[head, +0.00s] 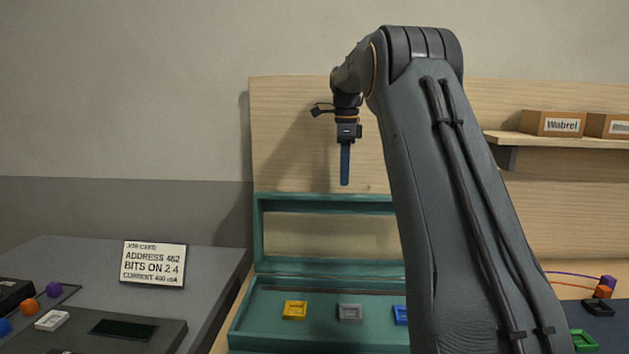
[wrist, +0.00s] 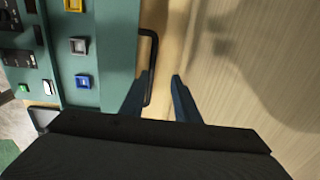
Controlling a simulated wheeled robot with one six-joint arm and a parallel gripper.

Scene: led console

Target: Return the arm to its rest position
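My gripper (head: 345,165) hangs pointing down in the head view, in front of the wooden back panel and above the teal console. In the wrist view its two blue fingers (wrist: 160,98) stand apart with nothing between them. My arm rises from the lower right of the head view and bends over at the top. It hides the right part of the console.
The teal console (head: 259,230) carries a yellow (head: 295,310), a grey (head: 349,312) and a blue switch (head: 401,314). A dark handle (wrist: 153,65) lies close to the fingers in the wrist view. A job card (head: 153,263) stands left. A shelf (head: 560,141) with boxes is right.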

